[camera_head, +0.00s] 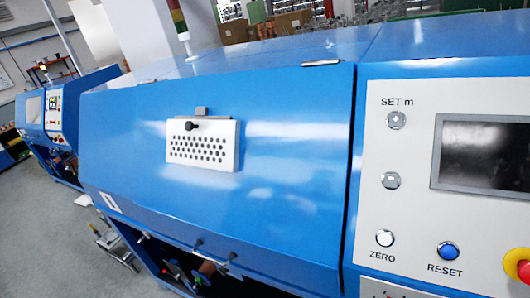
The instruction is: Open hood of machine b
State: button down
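A large blue machine fills most of the view. Its blue hood (280,160) is a sloped front cover and looks closed. A white perforated plate (203,144) with a black knob (191,126) is set on the hood. A metal handle (212,253) is at the hood's lower edge. A hinge (323,63) shows at its top edge. No letter marking the machine is readable. My gripper is not in view.
A control panel with a dark screen (482,155), a blue RESET button (448,251) and a red emergency button (523,269) is at the right. A second blue machine (62,115) stands at the far left. Grey floor (45,235) is open at the left.

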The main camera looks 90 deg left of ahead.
aim_at(280, 216)
jog(key=u, duration=2.95)
jog(key=k, duration=0.95)
jog(key=z, duration=0.85)
jog(key=i, duration=0.8)
jog(key=u, duration=0.3)
